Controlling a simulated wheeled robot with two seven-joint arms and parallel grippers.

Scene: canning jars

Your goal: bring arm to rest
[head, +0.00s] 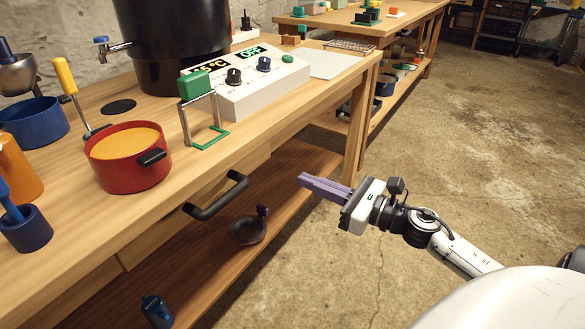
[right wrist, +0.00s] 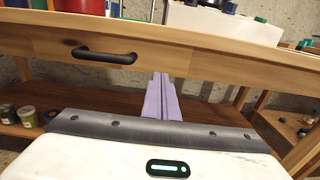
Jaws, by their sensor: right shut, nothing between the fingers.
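My right gripper (head: 312,182) is in front of the workbench, to the right of the drawer's dark handle (head: 216,195) and apart from it. Its purple fingers are together with nothing between them. In the right wrist view the shut fingers (right wrist: 161,82) point toward the front of the bench, right of the handle (right wrist: 104,55). My right arm reaches in from the lower right of the head view. My left gripper does not show in either view.
The workbench (head: 262,130) carries a red pot (head: 128,172), a white control box (head: 255,92), a green-handled jar lifter (head: 196,84) and a large black canner (head: 168,40). A dark round item (head: 248,230) sits on the lower shelf. The floor (head: 460,160) right of the bench is clear.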

